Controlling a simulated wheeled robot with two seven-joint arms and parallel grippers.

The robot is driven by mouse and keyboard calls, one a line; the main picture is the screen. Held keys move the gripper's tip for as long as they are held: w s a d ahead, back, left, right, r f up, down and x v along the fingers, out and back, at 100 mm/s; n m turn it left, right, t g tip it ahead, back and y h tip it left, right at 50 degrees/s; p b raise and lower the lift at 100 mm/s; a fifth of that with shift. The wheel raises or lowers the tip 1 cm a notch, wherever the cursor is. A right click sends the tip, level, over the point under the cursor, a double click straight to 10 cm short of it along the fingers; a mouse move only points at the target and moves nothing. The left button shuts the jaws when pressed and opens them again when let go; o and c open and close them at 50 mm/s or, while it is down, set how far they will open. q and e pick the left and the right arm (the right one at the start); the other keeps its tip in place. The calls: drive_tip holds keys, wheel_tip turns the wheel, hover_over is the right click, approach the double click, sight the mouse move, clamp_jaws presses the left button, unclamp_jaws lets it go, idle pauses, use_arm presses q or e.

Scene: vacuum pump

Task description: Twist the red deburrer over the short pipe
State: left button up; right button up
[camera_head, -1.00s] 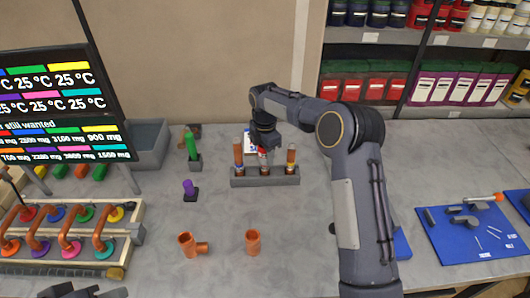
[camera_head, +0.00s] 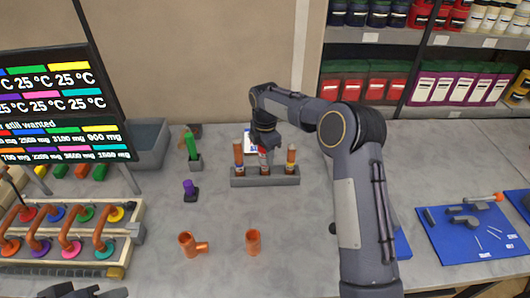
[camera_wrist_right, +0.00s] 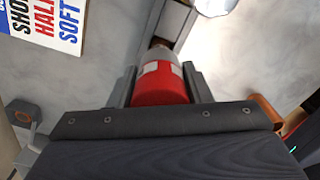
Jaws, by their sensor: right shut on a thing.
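The red deburrer (camera_wrist_right: 160,85) is between the fingers of my right gripper (camera_wrist_right: 160,88), which is shut on it. In the head view the deburrer (camera_head: 264,157) is upright at the middle place of a grey stand (camera_head: 265,181), between two taller copper pipes (camera_head: 239,153) (camera_head: 291,156). My right gripper (camera_head: 265,146) is above the stand. A brown pipe-like end shows just beyond the deburrer in the wrist view. The short pipe is mostly hidden there, so I cannot tell how far the deburrer sits over it. My left gripper (camera_head: 82,292) shows only partly at the bottom left edge.
A green tool (camera_head: 191,145) and a purple tool (camera_head: 190,188) stand in holders left of the stand. A copper tee (camera_head: 191,245) and a short copper piece (camera_head: 253,242) are in front. A blue mat with tools (camera_head: 470,238) lies right.

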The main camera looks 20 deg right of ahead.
drive_tip(key=shift+n, duration=0.6)
drive_tip(key=shift+r, duration=0.1)
drive_tip(key=shift+r, duration=3.45)
